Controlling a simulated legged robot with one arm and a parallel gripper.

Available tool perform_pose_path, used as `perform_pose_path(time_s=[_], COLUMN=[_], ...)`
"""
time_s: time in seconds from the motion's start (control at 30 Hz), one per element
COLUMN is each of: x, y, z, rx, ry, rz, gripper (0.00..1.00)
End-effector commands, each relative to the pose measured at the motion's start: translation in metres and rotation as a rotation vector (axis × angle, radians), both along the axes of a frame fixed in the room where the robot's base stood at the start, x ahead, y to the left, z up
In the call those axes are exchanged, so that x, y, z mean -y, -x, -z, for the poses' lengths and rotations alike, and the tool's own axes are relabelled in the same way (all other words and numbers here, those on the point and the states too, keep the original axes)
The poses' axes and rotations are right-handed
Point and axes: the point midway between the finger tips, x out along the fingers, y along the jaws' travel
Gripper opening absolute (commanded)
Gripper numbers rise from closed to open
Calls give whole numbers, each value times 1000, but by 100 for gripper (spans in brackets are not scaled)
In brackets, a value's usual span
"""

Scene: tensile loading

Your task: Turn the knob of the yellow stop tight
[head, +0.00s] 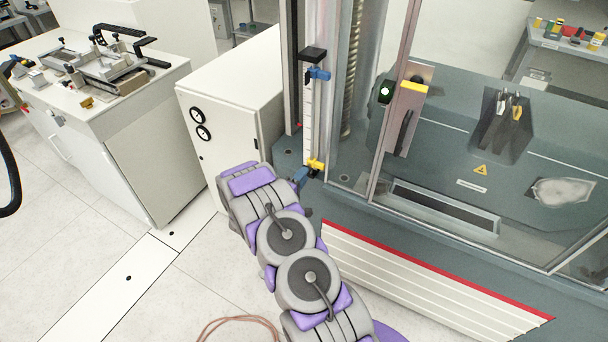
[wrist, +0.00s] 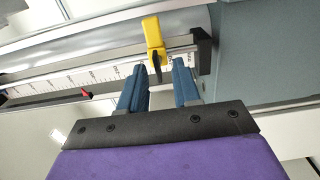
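The yellow stop (head: 315,164) sits low on the upright scale rod in the head view. In the wrist view the yellow stop (wrist: 153,32) is on the rod near its black end block, with a dark knob (wrist: 156,66) pointing toward me. My gripper (wrist: 159,72) is open, its two blue fingers apart on either side of the knob's end; I cannot tell whether either touches it. In the head view my gripper (head: 300,177) is just below and left of the yellow stop, mostly hidden by my arm.
A blue stop (head: 318,74) sits higher on the same scale (head: 308,115). A white cabinet (head: 235,110) stands left of the scale. The machine's clear guard door (head: 395,100) is on the right. A red pointer (wrist: 87,94) shows beside the scale.

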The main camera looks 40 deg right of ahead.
Motion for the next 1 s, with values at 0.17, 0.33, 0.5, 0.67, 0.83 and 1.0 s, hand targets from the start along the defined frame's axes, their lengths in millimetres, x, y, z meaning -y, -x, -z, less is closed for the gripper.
perform_pose_path(time_s=[0.17,0.33,0.5,0.67,0.83,1.0], x=[11,15,20,23,21,17], y=[-8,-11,-10,-11,-11,-11], z=[-2,-3,-1,0,-1,-2], rx=[2,1,-1,-1,-1,-1], ry=[7,9,3,-1,3,6], rz=[-1,-3,-1,-2,-2,-2], gripper=[32,32,32,25,9,0])
